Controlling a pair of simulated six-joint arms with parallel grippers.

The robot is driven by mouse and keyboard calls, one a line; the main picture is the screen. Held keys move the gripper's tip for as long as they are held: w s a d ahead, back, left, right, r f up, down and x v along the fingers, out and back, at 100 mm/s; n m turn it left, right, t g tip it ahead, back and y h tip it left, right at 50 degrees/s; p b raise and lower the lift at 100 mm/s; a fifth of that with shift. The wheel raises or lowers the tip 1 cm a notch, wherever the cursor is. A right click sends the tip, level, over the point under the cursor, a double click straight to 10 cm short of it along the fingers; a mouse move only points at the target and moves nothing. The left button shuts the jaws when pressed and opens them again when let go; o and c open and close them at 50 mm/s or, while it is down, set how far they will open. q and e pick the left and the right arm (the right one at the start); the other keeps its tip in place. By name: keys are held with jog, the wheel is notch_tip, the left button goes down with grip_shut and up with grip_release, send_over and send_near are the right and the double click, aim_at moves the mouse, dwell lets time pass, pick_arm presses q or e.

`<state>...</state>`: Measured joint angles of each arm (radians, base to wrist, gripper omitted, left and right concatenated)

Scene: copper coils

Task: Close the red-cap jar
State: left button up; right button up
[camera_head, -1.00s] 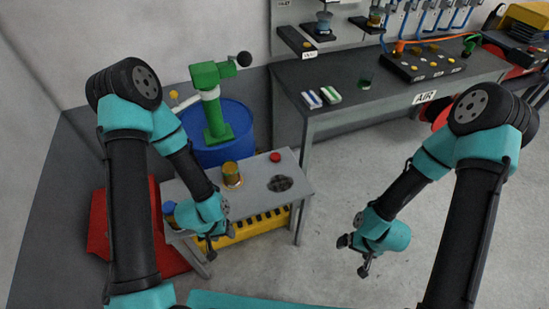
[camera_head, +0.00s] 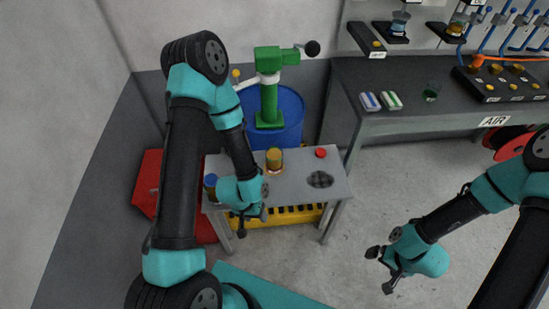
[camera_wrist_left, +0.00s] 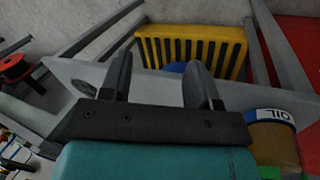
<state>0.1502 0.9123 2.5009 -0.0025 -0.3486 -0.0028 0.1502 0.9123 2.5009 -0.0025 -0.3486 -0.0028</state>
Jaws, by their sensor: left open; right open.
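A small red cap (camera_head: 320,152) lies on the grey table (camera_head: 300,183). An open-looking amber jar (camera_head: 274,158) stands upright to its left, apart from it. My left gripper (camera_head: 256,214) is open and empty near the table's front edge, in front of the jar. In the left wrist view its two fingers (camera_wrist_left: 160,68) are spread with nothing between them. An amber jar with an OIL label (camera_wrist_left: 272,135) shows at lower right there; I cannot tell which jar it is. My right gripper (camera_head: 381,270) is open and empty over the floor, right of the table.
A blue-topped jar (camera_head: 210,184) stands at the table's left end, partly hidden by my left arm. A dark round patch (camera_head: 320,179) is on the right. A yellow slotted crate (camera_head: 298,214) sits under the table. A blue barrel (camera_head: 290,110) stands behind.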

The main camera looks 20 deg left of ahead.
pick_arm(q)
jog(key=shift+o, duration=0.3)
jog(key=o, duration=0.4)
jog(key=shift+w, duration=0.1)
